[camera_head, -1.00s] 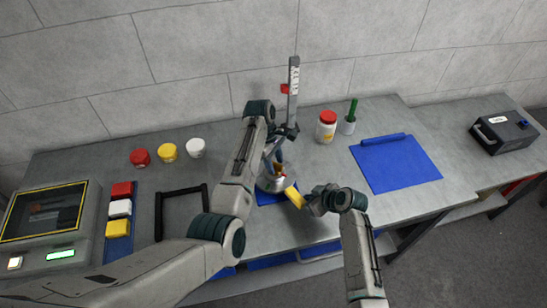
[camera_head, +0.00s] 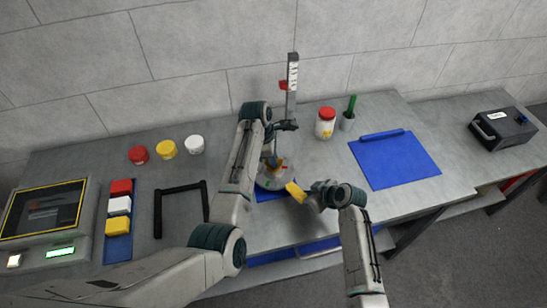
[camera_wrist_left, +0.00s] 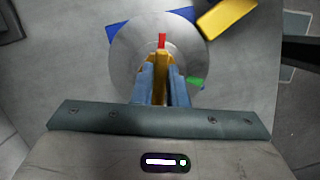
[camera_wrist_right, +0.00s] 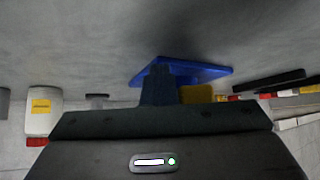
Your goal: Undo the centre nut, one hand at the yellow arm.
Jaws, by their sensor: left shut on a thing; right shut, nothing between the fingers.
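The hub is a round silver disc (camera_wrist_left: 125,45) on a blue mat; it also shows in the head view (camera_head: 266,183). My left gripper (camera_wrist_left: 160,72) is above the hub's middle, shut on a yellow piece (camera_wrist_left: 160,64), seemingly the centre nut; the fingers hide much of it. The yellow arm (camera_head: 296,192) sticks out from the hub's front right side; it shows in the left wrist view (camera_wrist_left: 228,17) and partly in the right wrist view (camera_wrist_right: 196,94). My right gripper (camera_head: 309,197) is shut and empty beside the yellow arm's outer end; I cannot tell whether they touch.
A grey post (camera_head: 292,85) stands behind the hub. Red, yellow and white pots, a black frame (camera_head: 158,215) and a screen unit (camera_head: 45,215) are left.

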